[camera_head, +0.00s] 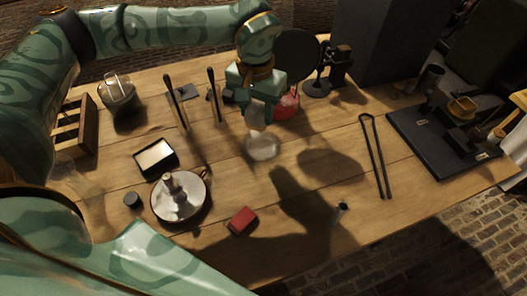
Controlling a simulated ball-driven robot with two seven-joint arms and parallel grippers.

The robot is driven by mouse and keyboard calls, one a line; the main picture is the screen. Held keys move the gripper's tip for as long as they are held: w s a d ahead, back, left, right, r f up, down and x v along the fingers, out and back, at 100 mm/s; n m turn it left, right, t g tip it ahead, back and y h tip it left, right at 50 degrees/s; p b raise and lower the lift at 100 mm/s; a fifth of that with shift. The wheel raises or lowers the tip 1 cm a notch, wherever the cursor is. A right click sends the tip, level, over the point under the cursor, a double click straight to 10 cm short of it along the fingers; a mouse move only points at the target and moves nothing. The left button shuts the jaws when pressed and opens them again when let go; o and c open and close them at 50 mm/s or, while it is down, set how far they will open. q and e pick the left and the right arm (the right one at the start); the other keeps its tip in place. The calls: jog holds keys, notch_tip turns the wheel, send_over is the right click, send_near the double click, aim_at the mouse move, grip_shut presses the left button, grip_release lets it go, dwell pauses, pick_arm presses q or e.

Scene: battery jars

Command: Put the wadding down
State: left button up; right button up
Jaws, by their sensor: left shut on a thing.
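My left gripper (257,122) reaches down from the upper left over the middle of the table. It is shut, and its fingers are small and partly blurred in this view. A pale, whitish, soft-looking lump, apparently the wadding (262,147), shows directly below the fingertips. I cannot tell whether its underside touches the table. My right gripper does not show.
A red flask (287,105) stands close behind the gripper. A candlestick dish (180,211), an open box (155,157) and a red block (242,221) lie nearer. Tongs (374,155) and a dark board (408,143) are right. Bare wood lies right of the lump.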

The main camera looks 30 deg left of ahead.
aim_at(260, 124)
pick_arm(q)
jog(key=shift+w+d+f+b, duration=0.15)
jog(key=shift+w+f+b, duration=0.4)
jog(key=shift+b, duration=0.15)
notch_tip(260, 124, down, 4)
jog(key=shift+f+b, duration=0.25)
jog(key=shift+b, duration=0.5)
notch_tip(260, 124, down, 4)
jog(key=shift+s+f+b, duration=0.1)
jog(key=shift+b, duration=0.75)
jog(key=shift+r, duration=0.2)
jog(key=shift+f, duration=0.1)
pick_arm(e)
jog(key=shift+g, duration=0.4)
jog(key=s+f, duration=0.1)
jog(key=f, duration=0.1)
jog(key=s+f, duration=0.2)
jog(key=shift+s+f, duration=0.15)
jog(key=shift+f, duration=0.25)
pick_arm(q)
jog(key=o, duration=0.9)
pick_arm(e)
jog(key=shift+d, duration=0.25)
